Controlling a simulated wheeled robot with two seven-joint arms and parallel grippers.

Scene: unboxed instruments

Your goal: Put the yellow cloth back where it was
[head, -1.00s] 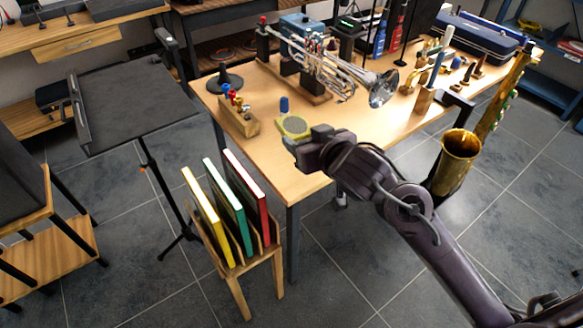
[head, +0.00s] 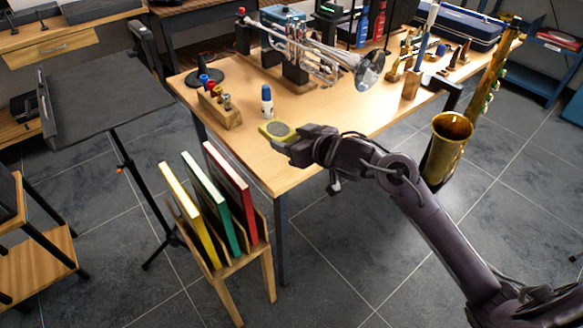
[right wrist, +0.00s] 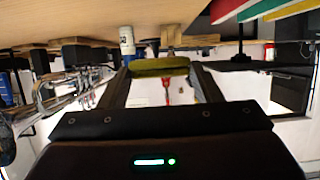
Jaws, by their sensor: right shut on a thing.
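The yellow cloth (head: 277,130) is a small olive-yellow pad with a dark patch on its top in the head view. My right gripper (head: 286,139) is shut on it and holds it over the front left part of the wooden table (head: 255,155). In the right wrist view, which is upside down, the cloth (right wrist: 160,66) spans between the two fingers of the gripper (right wrist: 163,78). I cannot tell the exact gap between cloth and tabletop. My left gripper is not in view.
A small white bottle with a blue cap (head: 267,103) stands just behind the cloth. A wooden valve block (head: 220,110) is to its left, and a trumpet (head: 320,60) lies behind. A rack of coloured books (head: 215,210) stands below the table's front edge. A saxophone (head: 452,145) is at right.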

